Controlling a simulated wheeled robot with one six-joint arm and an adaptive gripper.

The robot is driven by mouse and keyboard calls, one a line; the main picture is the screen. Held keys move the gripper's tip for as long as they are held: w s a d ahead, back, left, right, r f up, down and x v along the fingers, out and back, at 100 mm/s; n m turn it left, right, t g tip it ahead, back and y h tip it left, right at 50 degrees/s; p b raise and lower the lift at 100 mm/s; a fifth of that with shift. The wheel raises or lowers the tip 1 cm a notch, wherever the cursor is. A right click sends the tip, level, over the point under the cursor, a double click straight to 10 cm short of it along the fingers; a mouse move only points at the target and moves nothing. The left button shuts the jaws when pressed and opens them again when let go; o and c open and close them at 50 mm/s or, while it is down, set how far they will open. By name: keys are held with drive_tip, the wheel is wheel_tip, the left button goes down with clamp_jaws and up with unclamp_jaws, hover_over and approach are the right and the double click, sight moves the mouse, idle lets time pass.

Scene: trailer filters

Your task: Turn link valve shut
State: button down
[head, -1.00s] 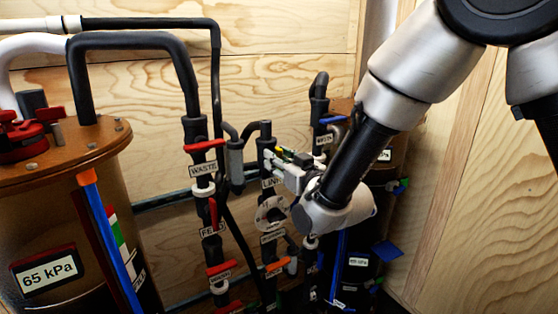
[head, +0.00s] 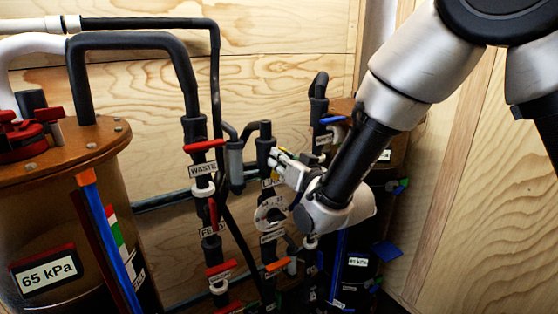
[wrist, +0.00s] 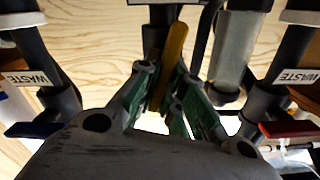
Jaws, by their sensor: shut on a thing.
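The link valve sits on the middle dark pipe, above the LINK label (head: 270,183) in the head view. Its yellow lever handle (wrist: 175,50) shows in the wrist view, lying nearly along the pipe with a slight tilt. My gripper (head: 279,160) is at this valve, coming in from the right. In the wrist view my gripper (wrist: 168,88) has its green-padded fingers on either side of the yellow handle, shut on it. The fingers hide the handle's near end, and my gripper hides most of the valve in the head view.
Left of it stands the WASTE valve with a red lever (head: 204,146). A blue-lever WASTE valve (head: 332,121) is close on the right. A round gauge (head: 271,213) is just below. A brown tank (head: 50,200) marked 65 kPa stands at the left. Plywood walls close the back and right.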

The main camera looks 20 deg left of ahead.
drive_tip(key=m, duration=0.3)
drive_tip(key=shift+w+d+f+m, duration=0.1)
drive_tip(key=shift+w+d+m, duration=0.05)
drive_tip(key=shift+m, duration=0.25)
drive_tip(key=m, duration=0.3)
drive_tip(key=shift+w+d+f+m, duration=0.1)
drive_tip(key=shift+f+m, duration=0.1)
drive_tip(key=shift+m, duration=0.1)
drive_tip(key=shift+w+d+f+m, duration=0.1)
drive_tip(key=shift+f+m, duration=0.1)
drive_tip(key=shift+m, duration=1.55)
drive_tip(key=shift+f+m, duration=0.15)
drive_tip(key=shift+m, duration=1.6)
drive_tip(key=c, duration=1.5)
unclamp_jaws()
